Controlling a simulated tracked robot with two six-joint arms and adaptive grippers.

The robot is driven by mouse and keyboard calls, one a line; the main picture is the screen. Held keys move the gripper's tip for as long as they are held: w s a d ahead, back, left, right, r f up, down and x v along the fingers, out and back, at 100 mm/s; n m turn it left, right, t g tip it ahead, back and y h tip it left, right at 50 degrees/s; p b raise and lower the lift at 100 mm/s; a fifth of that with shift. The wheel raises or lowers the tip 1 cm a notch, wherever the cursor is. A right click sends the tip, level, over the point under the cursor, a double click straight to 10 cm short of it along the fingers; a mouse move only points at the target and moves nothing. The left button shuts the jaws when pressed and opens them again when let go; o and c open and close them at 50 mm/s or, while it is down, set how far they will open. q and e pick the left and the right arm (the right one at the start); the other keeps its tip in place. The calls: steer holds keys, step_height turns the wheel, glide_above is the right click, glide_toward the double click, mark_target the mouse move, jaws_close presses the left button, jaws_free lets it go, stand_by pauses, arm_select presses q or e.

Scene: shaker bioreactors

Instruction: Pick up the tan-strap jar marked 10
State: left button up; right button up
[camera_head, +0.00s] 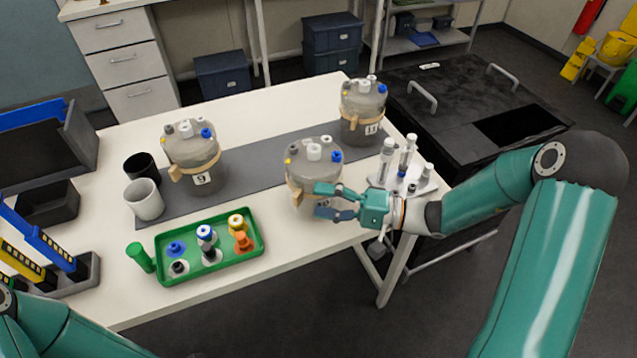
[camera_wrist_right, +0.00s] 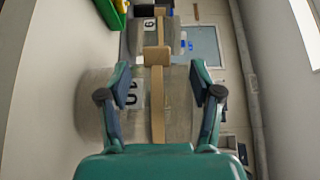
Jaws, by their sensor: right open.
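The jar marked 10 (camera_head: 324,158) is the middle grey jar on the table, with a tan strap and several caps on its lid. In the head view my right gripper covers most of its label. In the wrist view the label (camera_wrist_right: 132,93) shows sideways, beside the tan strap (camera_wrist_right: 157,105). My right gripper (camera_head: 319,200) is open at the jar's near side. In the wrist view its fingers (camera_wrist_right: 161,76) stand on either side of the strap, apart from each other. I cannot tell whether they touch the jar. My left gripper is not in view; only part of that arm shows.
Jar 9 (camera_head: 194,155) stands to the left and jar 11 (camera_head: 362,112) behind right, on a grey mat (camera_head: 250,172). A small rack of tubes (camera_head: 420,186) stands close to my right wrist. A green tray (camera_head: 168,274) and two cups (camera_head: 145,200) are left.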

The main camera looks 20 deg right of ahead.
mark_target(299, 201)
steer(key=p+x, duration=0.2)
steer(key=x, duration=0.3)
steer(key=shift+s+a+f, duration=0.1)
steer(key=shift+a+f, duration=0.1)
steer(key=shift+a, duration=0.05)
steer(key=shift+w+a, duration=0.2)
steer(key=shift+a, duration=0.05)
steer(key=shift+f, duration=0.1)
steer(key=shift+c, duration=0.2)
jaws_close()
